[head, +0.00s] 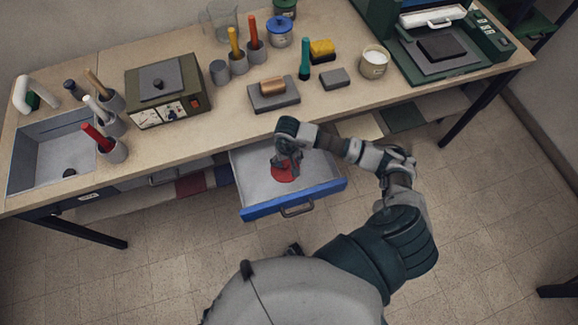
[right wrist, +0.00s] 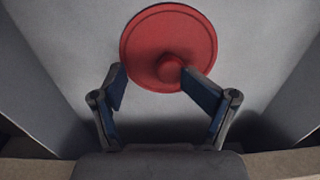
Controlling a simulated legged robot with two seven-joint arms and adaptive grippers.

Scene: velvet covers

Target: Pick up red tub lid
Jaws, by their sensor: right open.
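The red tub lid (head: 284,174) lies in the open drawer (head: 325,190) with the blue front. In the right wrist view the red tub lid (right wrist: 160,40) is a round disc with a small knob (right wrist: 170,69), flat on the grey drawer floor. My right gripper (head: 287,163) is inside the drawer, over the lid, and hides part of it. In the right wrist view my right gripper (right wrist: 160,88) is open, with its fingers apart. The right finger overlaps the lid's edge close to the knob; the left finger is just off the rim. I cannot tell if they touch. My left gripper is not in view.
The drawer's side walls (right wrist: 290,95) stand on both sides of the gripper. The worktop (head: 210,130) above holds a sink (head: 45,160), a heater box (head: 167,92), a grey block with a copper-coloured piece (head: 273,95), several pots with tools and a green machine (head: 440,50).

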